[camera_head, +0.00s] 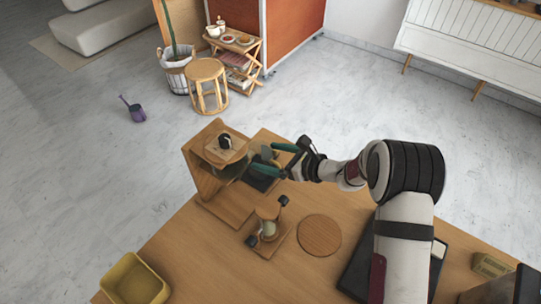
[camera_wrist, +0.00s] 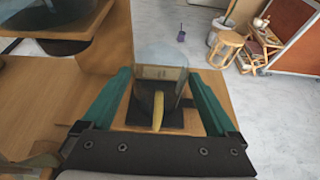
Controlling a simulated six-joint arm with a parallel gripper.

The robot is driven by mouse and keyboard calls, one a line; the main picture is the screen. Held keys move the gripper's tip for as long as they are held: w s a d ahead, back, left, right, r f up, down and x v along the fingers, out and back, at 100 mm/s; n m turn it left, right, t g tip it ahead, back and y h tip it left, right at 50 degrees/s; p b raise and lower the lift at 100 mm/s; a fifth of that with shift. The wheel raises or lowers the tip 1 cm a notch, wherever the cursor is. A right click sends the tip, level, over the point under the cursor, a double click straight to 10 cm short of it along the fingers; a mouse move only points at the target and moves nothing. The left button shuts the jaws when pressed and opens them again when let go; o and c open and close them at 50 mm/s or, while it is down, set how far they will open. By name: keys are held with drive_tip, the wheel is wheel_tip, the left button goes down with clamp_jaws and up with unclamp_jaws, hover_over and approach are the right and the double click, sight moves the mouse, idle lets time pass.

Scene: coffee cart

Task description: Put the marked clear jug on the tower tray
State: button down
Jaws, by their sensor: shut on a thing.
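The clear jug (camera_wrist: 160,72) is see-through, with a yellow strip (camera_wrist: 158,108) on its near side. It sits between the teal fingers of my gripper (camera_wrist: 163,95), which are shut on it. In the head view, my gripper (camera_head: 268,157) reaches left beside the wooden tower (camera_head: 200,178), partly hiding the jug. The tower has an upper wooden tray (camera_head: 238,152) carrying a small dark-and-white item (camera_head: 225,142). A dark mat (camera_head: 262,182) lies below the jug; whether the jug touches it I cannot tell.
A small wooden stand with a clear vessel (camera_head: 268,230) stands in front of my gripper. A round wooden board (camera_head: 320,235) lies to its right. A yellow bin (camera_head: 135,280) is at the table's front left. A stool (camera_head: 207,75) stands on the floor beyond.

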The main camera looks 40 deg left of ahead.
unclamp_jaws()
drive_tip(key=shift+f, duration=0.1)
drive_tip(key=v, duration=1.2)
drive_tip(key=s+d+r+n+g+h, duration=0.2)
drive_tip(key=s+d+r+n, duration=0.25)
drive_tip(key=s+r, duration=0.2)
drive_tip(key=s+d+r+n+t+h, duration=0.1)
drive_tip(key=s+d+n+h, duration=0.7)
drive_tip(key=s+d, duration=1)
drive_tip(key=d+r+h, duration=0.1)
drive_tip(key=d, duration=0.1)
drive_tip(key=shift+s+d+t+h, duration=0.3)
drive_tip(key=shift+s+d+t, duration=0.05)
drive_tip(key=shift+d+t, duration=0.05)
drive_tip(key=shift+r, duration=0.1)
